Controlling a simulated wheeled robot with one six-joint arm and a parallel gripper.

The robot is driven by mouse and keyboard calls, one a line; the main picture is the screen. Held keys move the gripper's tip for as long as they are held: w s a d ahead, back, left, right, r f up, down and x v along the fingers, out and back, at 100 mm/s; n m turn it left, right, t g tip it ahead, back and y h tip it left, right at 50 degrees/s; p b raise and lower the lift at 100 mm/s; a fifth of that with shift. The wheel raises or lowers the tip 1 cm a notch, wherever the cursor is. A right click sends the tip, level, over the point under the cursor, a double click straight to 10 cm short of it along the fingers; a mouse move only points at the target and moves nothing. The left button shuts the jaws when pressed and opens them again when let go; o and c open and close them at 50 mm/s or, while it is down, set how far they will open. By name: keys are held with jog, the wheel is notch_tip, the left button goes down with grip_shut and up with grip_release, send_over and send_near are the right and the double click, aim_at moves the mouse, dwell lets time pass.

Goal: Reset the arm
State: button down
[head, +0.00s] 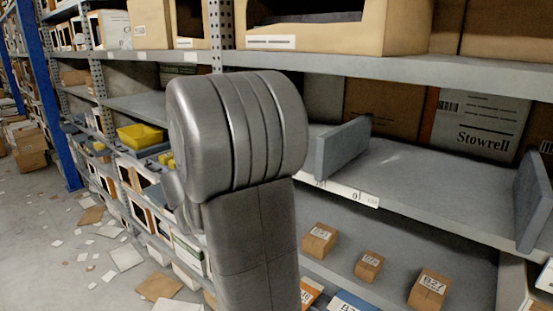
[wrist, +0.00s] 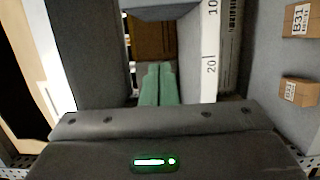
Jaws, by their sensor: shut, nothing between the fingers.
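My arm (head: 240,170) rises in the middle of the head view, in front of the racks. My gripper is hidden behind it there. In the wrist view my gripper (wrist: 158,84) shows two green fingers side by side, shut with nothing between them. A green light glows on the dark gripper body (wrist: 160,141). The fingers point along a shelf edge with a numbered white strip (wrist: 210,60). I cannot tell how far the fingertips are from the shelf.
The grey shelf (head: 430,190) at right has a bare stretch between two upright dividers (head: 343,148). Small cartons (head: 430,288) stand on the shelf below. A yellow bin (head: 140,136) sits at left. Papers and cardboard litter the aisle floor (head: 60,240). A blue post (head: 52,95) stands at far left.

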dwell(0.4)
jog(key=w+d+p, duration=0.4)
jog(key=d, duration=0.7)
jog(key=shift+p, duration=0.35)
jog(key=shift+a, duration=0.1)
